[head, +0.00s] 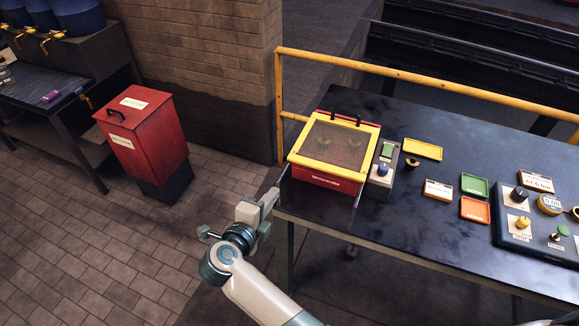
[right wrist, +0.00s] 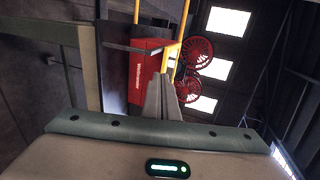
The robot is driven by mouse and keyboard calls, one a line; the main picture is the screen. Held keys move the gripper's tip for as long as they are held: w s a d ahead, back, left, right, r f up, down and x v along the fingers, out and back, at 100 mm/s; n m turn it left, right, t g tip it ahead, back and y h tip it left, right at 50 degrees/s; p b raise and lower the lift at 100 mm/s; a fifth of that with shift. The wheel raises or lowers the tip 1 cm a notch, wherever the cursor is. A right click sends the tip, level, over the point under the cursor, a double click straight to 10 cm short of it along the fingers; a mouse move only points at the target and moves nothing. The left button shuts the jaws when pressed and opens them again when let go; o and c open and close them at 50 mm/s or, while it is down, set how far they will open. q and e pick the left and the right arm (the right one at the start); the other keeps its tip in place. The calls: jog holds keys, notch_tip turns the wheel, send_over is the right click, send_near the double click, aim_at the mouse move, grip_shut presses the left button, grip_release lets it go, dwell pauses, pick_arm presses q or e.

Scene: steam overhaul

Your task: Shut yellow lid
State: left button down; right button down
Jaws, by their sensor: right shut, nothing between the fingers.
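The yellow lid (head: 297,146) is a yellow frame around a dark see-through panel. It lies flat over the top of a red box (head: 326,184) at the table's left end, and it looks down, with no clear gap at its edges. Two dark hinges show at its back. My right gripper (head: 277,190) is shut and empty, just left of the box's front corner and apart from the lid. In the right wrist view its closed fingers (right wrist: 162,98) point toward the red box (right wrist: 146,66), with a yellow edge beside it. My left gripper is out of view.
The dark table (head: 400,225) carries a grey button box (head: 381,175), several small trays and labels, and a control panel (head: 535,235) to the right. A yellow rail (head: 430,82) runs behind. A red bin (head: 145,135) stands on the floor at left.

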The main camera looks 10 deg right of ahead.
jog(key=b, duration=0.7)
send_near(302, 152)
jog(key=shift+w+d+f, duration=0.1)
jog(key=shift+w+f, duration=0.25)
jog(key=shift+f, duration=0.15)
jog(key=shift+w+d+f, duration=0.15)
jog(key=shift+w+f, duration=0.15)
jog(key=shift+f, duration=0.25)
jog(key=w+d, duration=0.2)
jog(key=w, duration=0.1)
jog(key=shift+w+d, duration=0.3)
jog(key=shift+r, duration=0.1)
